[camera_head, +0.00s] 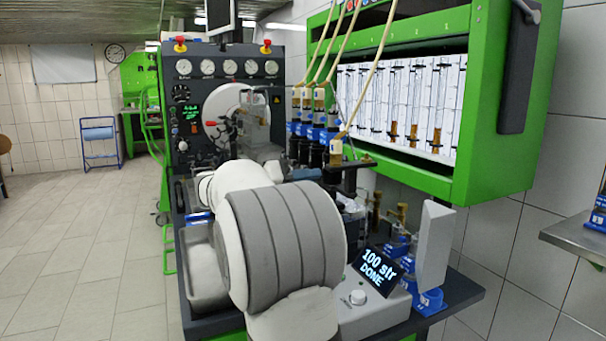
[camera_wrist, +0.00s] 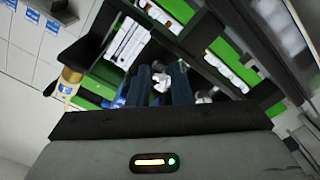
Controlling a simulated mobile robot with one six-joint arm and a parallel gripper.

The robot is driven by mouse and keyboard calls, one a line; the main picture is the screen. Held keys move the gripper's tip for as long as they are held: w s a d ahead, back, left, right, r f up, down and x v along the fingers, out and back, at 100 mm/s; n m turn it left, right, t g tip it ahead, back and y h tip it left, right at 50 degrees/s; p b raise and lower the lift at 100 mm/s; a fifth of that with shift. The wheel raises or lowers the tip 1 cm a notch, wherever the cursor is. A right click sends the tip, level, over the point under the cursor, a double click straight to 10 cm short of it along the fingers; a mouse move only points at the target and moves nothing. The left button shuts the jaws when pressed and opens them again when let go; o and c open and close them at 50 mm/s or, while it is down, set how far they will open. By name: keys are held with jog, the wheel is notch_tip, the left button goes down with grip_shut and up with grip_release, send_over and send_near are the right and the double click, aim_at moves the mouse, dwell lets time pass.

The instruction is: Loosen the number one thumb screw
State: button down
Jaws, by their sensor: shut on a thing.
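My gripper (camera_wrist: 162,76) shows in the wrist view as two dark blue fingers. They are closed around a small pale metallic thing (camera_wrist: 160,84), which looks like a thumb screw; its number cannot be read. A row of injectors (camera_head: 312,135) with brass tops, blue bands and black lower parts stands behind the arm. The nearest injector (camera_head: 336,150) sits apart from the row, closer and lower. The thumb screws cannot be made out in the head view.
A green cabinet (camera_head: 488,90) with glass measuring tubes overhangs the bench on the right. Pale hoses (camera_head: 366,80) run down from it to the injectors. The floor on the left is clear.

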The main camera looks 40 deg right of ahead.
jog(key=n+p, duration=0.2)
jog(key=n, duration=0.1)
jog(key=n+p, duration=0.1)
jog(key=shift+r+n, duration=0.3)
jog(key=n+p, duration=1.3)
jog(key=p, duration=0.1)
jog(key=shift+w+d+g, duration=0.1)
jog(key=shift+g, duration=0.2)
jog(key=shift+n, duration=0.4)
jog(key=c, duration=1.8)
grip_release()
jog(key=o, duration=0.5)
jog(key=shift+f, duration=0.2)
